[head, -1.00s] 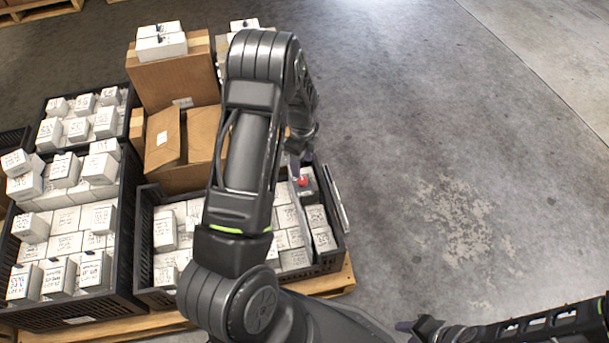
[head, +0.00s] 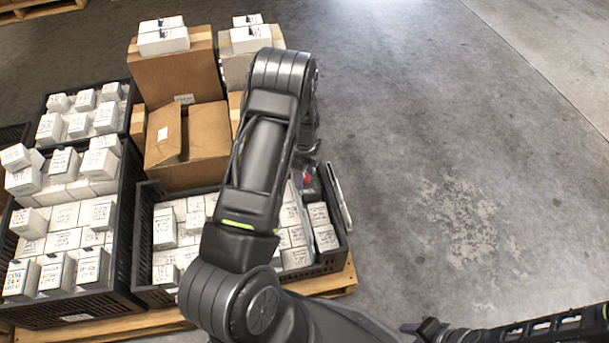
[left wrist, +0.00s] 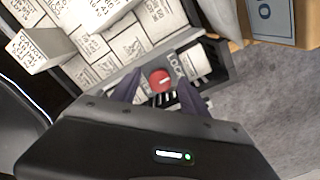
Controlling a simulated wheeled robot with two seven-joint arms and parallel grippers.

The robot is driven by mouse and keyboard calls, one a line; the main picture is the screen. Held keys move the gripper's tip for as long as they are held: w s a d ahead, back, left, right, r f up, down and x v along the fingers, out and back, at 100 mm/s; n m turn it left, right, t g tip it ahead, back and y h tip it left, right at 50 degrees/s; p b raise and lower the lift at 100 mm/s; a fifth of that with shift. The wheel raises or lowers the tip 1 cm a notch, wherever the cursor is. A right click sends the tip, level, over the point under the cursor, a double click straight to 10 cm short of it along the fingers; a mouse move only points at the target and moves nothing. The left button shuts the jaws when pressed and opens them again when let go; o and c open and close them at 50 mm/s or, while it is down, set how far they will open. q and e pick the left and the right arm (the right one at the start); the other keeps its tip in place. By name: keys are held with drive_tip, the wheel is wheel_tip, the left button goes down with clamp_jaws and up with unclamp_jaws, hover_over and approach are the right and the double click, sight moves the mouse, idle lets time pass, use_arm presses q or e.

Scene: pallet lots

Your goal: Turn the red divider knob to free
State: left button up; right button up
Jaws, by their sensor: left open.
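The red divider knob (left wrist: 160,80) sits on a grey divider panel (left wrist: 178,52) in a black crate. The word LOCK is printed beside the knob, up and to its right in the left wrist view; no FREE marking is readable. In the head view the knob is a small red spot (head: 307,177), partly hidden by my left arm. My left gripper (left wrist: 159,90) is open, with one dark finger on each side of the knob; I cannot tell whether they touch it. My right gripper (head: 418,328) is at the bottom right, away from the crate; its jaws are unclear.
The black crate (head: 349,250) holds several white boxes on both sides of the divider and stands on a wooden pallet (head: 343,280). Taller crates of white boxes (head: 65,243) stand at left, with cardboard cartons (head: 180,80) behind. The floor at right is clear.

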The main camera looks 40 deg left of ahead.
use_arm(q)
clamp_jaws()
idle(0.5)
